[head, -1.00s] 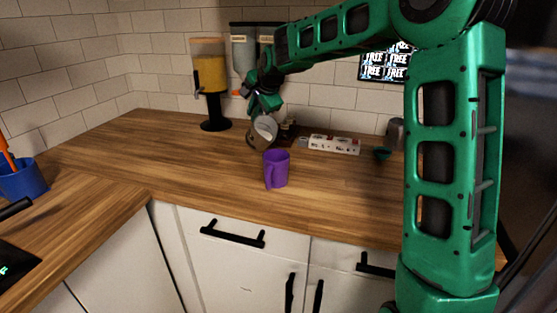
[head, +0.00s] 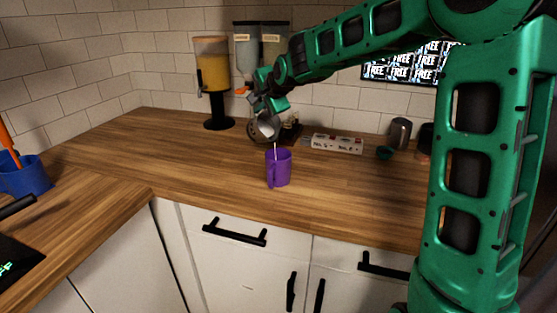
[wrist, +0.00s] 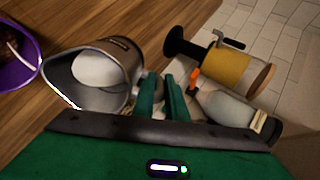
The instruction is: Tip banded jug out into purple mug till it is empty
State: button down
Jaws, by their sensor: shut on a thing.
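The purple mug (head: 279,168) stands upright on the wooden counter; its rim also shows at the left edge of the wrist view (wrist: 36,66). The banded jug (head: 264,131) is tilted steeply just above and behind the mug, its mouth toward the mug. In the wrist view the jug (wrist: 128,57) is grey-brown, with white liquid inside. A thin white stream runs from the jug's lip down into the mug. My gripper (head: 263,106) is shut on the jug; its green fingers (wrist: 163,98) show beside the jug in the wrist view. The mug's fill level is unclear.
A juice dispenser (head: 213,75) and wall-mounted dispensers (head: 246,50) stand behind. A blue holder (head: 26,178) stands far left.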

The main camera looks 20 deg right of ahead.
jog(key=shift+s+r+t, duration=0.5)
jog(key=shift+r+t, duration=0.05)
jog(key=shift+t, duration=0.05)
jog(key=shift+s+r+t+p, duration=0.45)
jog(key=shift+s+r+t, duration=0.1)
jog(key=shift+t, duration=0.05)
